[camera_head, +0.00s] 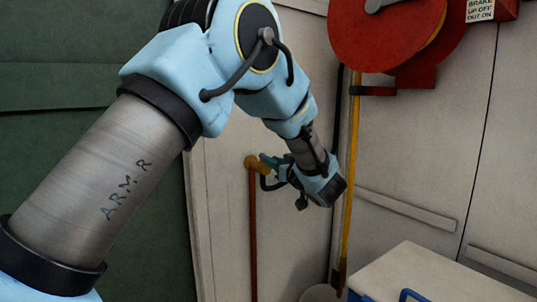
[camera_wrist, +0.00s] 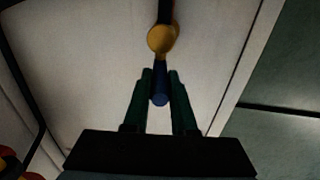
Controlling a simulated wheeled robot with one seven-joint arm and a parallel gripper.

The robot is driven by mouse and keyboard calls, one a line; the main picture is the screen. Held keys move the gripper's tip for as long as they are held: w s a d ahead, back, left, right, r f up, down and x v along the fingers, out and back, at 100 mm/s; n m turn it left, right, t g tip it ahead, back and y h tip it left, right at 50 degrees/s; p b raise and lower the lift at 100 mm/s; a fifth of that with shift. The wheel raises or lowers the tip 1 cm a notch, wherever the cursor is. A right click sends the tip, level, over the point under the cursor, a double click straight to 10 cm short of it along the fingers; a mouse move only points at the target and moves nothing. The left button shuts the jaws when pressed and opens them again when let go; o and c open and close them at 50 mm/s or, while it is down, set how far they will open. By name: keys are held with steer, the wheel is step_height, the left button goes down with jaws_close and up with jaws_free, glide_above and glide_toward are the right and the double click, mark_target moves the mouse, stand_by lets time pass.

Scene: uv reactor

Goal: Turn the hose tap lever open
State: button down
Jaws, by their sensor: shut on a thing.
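The hose tap is a round brass body (camera_head: 251,162) on the pale wall at the top of a copper-brown pipe (camera_head: 253,230). In the wrist view the brass body (camera_wrist: 160,39) is at the top centre, and a dark blue lever (camera_wrist: 160,97) runs from it toward me. My gripper (camera_wrist: 160,88) has its two dark green fingers shut on the lever, one on each side near its end. In the head view my gripper (camera_head: 269,162) is right beside the tap, and the lever cannot be told apart from the fingers there.
A red hose reel (camera_head: 372,35) hangs on the wall at the upper right, with a yellow upright hose or pole (camera_head: 351,190) below. A bucket (camera_head: 318,293) and a white box (camera_head: 430,275) with blue handles stand low at the right. Green panelling (camera_head: 60,90) is at the left.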

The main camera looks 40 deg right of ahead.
steer(key=shift+d+r+n+y+p, duration=0.1)
steer(key=shift+d+n+y+p, duration=0.2)
steer(key=shift+y, duration=0.25)
steer(key=shift+d+n+y+p, duration=0.2)
steer(key=shift+n+y, duration=0.2)
steer(key=shift+y, duration=0.15)
steer(key=c, duration=0.7)
jaws_free()
steer(key=s, duration=0.3)
steer(key=s+b, duration=0.1)
steer(key=s, duration=0.3)
steer(key=s+b, duration=0.1)
steer(key=s, duration=0.2)
steer(key=shift+s+a, duration=0.25)
steer(key=shift+s, duration=0.1)
steer(key=shift+s, duration=0.1)
